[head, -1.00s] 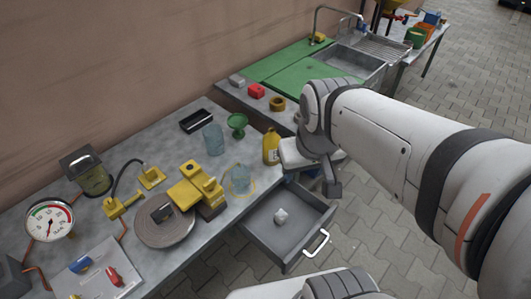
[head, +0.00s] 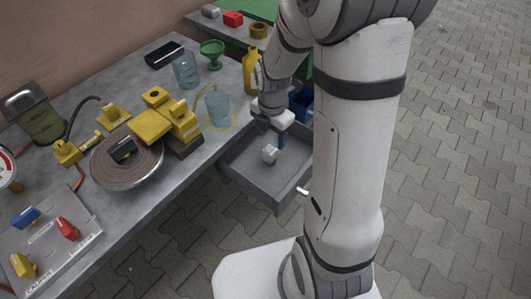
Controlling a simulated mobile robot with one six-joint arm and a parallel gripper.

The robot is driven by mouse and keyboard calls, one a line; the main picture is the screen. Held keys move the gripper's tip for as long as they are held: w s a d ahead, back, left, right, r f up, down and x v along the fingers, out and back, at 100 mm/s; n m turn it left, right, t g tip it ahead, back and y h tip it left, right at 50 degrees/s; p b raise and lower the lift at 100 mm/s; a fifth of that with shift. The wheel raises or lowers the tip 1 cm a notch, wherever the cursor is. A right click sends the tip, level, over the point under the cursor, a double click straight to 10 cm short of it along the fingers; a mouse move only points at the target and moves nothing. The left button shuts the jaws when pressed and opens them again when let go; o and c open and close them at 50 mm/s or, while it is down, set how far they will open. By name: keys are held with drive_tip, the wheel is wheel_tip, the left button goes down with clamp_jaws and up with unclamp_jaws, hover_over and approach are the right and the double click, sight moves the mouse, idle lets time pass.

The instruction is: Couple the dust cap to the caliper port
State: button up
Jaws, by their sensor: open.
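A small pale grey piece (head: 270,154), possibly the dust cap, lies in the open grey drawer (head: 245,178) below the bench. My gripper (head: 277,140) is over the drawer, close to this piece. It is open, but its fingers are small and partly hidden, and I cannot tell if they touch the piece. A yellow block assembly (head: 150,124), which looks like the caliper, sits on the bench by a round brown disc (head: 127,165). I cannot make out the port on it.
A clear cup (head: 217,108) in a yellow ring stands at the bench edge beside the drawer. A yellow bottle (head: 251,70), green goblet (head: 212,52) and another clear glass (head: 185,70) stand behind. A lever panel (head: 45,235) is at left. Paved floor is open at right.

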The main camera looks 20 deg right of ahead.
sight(270, 149)
drive_tip(key=shift+w+f+n, duration=0.1)
drive_tip(key=shift+f+n, duration=0.2)
drive_tip(key=shift+f, duration=0.1)
drive_tip(key=shift+w+f+b, duration=0.15)
drive_tip(key=shift+f+b, duration=0.3)
drive_tip(key=shift+f, duration=1.55)
drive_tip(key=shift+w+f+b, duration=0.1)
drive_tip(key=shift+f+b, duration=0.3)
drive_tip(key=shift+f, duration=1.55)
drive_tip(key=shift+c, duration=0.6)
drive_tip(key=c, duration=0.9)
